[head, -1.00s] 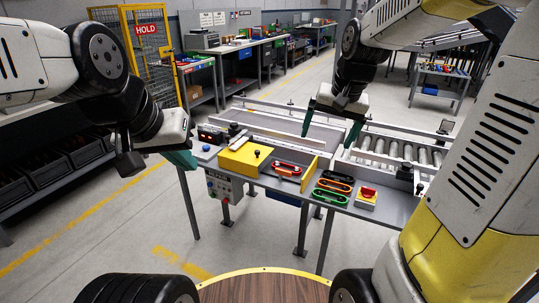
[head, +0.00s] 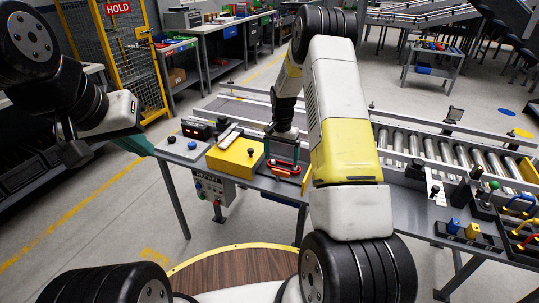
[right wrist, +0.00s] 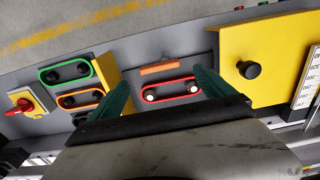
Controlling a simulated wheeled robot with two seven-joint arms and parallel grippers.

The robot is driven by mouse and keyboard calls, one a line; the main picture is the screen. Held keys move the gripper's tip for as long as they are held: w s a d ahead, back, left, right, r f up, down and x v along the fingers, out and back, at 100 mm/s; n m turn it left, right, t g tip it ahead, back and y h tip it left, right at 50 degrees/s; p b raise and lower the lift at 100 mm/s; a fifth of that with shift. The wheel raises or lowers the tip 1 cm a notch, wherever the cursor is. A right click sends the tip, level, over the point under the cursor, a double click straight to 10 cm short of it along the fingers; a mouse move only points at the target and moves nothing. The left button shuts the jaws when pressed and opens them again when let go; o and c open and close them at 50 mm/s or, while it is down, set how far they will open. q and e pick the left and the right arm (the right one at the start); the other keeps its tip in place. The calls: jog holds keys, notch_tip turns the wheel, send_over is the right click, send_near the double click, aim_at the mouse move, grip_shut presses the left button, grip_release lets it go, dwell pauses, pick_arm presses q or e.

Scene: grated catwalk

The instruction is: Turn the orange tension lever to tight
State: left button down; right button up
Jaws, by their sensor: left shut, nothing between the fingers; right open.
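The orange tension lever (right wrist: 159,68) appears to be the short orange bar on the grey plate in the right wrist view, beside a red belt loop (right wrist: 171,91) around two pulleys. The red belt also shows in the head view (head: 283,170). My right gripper (head: 283,158) is open above this plate. In the right wrist view its green fingers (right wrist: 162,77) stand on either side of the belt and bar. I cannot tell whether they touch anything. My left gripper (head: 138,143) is shut and empty, out left of the bench.
A yellow cover with a black knob (right wrist: 250,70) stands beside the plate. Green (right wrist: 66,73) and orange (right wrist: 80,99) belt loops and a red switch on a yellow base (right wrist: 22,105) lie on the other side. A roller conveyor (head: 440,150) runs behind the bench.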

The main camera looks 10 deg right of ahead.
aim_at(281, 171)
notch_tip(281, 171, down, 6)
jog(key=shift+f, duration=0.1)
jog(key=shift+c, duration=0.4)
jog(key=c, duration=1.3)
